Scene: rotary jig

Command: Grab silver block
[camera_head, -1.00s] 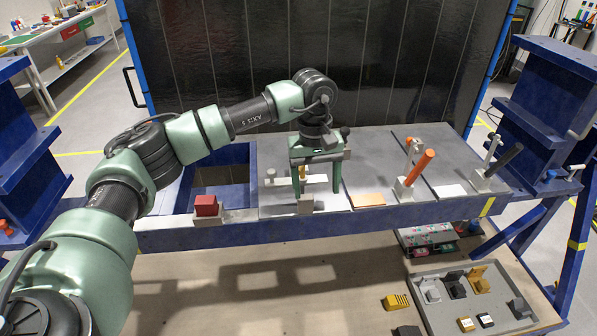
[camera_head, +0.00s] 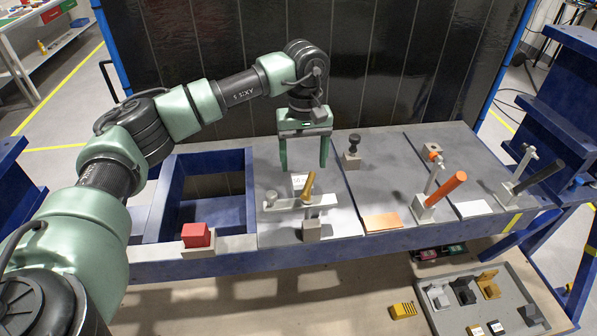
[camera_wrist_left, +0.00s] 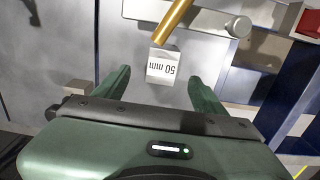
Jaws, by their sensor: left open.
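The silver block (camera_head: 299,184) sits on the grey jig plate, just behind a clamp bar with a brass-coloured handle, and is partly hidden by it. In the left wrist view the silver block (camera_wrist_left: 160,70) shows a white face marked "50 mm". My left gripper (camera_head: 303,168) is open and points down over the block. In the left wrist view the open fingers of my left gripper (camera_wrist_left: 160,82) stand to either side of the block, with gaps; contact does not show. My right gripper is not in view.
The clamp bar (camera_head: 285,205) with its brass handle (camera_head: 309,186) stands close in front of the block. A red block (camera_head: 196,235) sits at the table's front left. An orange-handled clamp (camera_head: 446,190) and a dark knob (camera_head: 353,147) stand to the right. A dark panel rises behind.

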